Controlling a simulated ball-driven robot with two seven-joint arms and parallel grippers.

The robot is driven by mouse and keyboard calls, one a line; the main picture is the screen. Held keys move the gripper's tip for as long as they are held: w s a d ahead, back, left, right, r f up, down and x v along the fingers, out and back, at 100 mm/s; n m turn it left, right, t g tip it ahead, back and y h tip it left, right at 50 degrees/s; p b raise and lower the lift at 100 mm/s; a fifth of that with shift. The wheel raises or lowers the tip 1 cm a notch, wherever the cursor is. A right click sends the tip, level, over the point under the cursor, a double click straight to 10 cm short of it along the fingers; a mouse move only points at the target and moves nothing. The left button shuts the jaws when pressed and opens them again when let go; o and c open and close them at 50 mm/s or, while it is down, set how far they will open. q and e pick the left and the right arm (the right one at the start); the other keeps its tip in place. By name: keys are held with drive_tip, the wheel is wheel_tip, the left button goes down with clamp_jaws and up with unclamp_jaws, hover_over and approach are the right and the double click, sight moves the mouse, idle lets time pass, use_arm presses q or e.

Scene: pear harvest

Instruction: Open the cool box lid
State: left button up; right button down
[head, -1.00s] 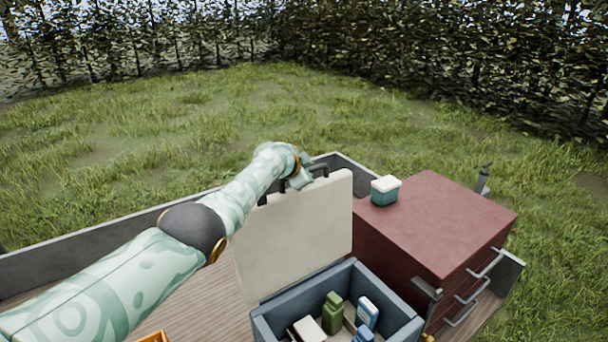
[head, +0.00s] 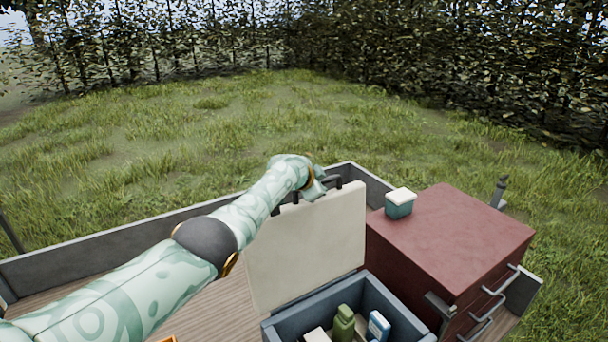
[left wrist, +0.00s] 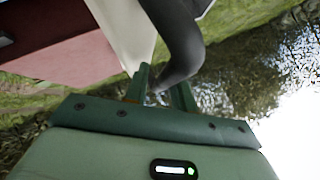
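The cool box (head: 290,326) is a blue-grey open box at the bottom of the head view. Its cream lid (head: 310,245) stands upright at the box's back edge. The lid's dark handle (head: 336,182) is at its top edge. My left gripper (head: 318,186) is at this handle. In the left wrist view, the handle (left wrist: 180,45) curves down between the two green fingers (left wrist: 163,90), which appear shut on it. The lid (left wrist: 125,30) also shows there. My right gripper is in neither view.
A green bottle (head: 343,324) and a blue-and-white carton (head: 378,326) are inside the box. A maroon drawer cabinet (head: 450,235) stands to the right, with a teal white-lidded tub (head: 400,204) on top. A grey wall (head: 110,243) edges the wooden bed (head: 215,312).

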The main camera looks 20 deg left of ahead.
use_arm(q)
drive_tip(key=r+p, duration=0.1)
drive_tip(key=p, duration=0.1)
drive_tip(key=s+r+p, duration=0.1)
drive_tip(key=shift+s+a+r+p, duration=0.1)
drive_tip(key=shift+s+a+p, duration=0.05)
drive_tip(key=shift+s+p, duration=0.2)
drive_tip(key=shift+p+v, duration=0.6)
drive_tip(key=shift+v, duration=0.55)
drive_tip(key=v, duration=1)
drive_tip(key=shift+s+p, duration=0.45)
drive_tip(key=shift+s, duration=0.15)
drive_tip(key=shift+a, duration=0.15)
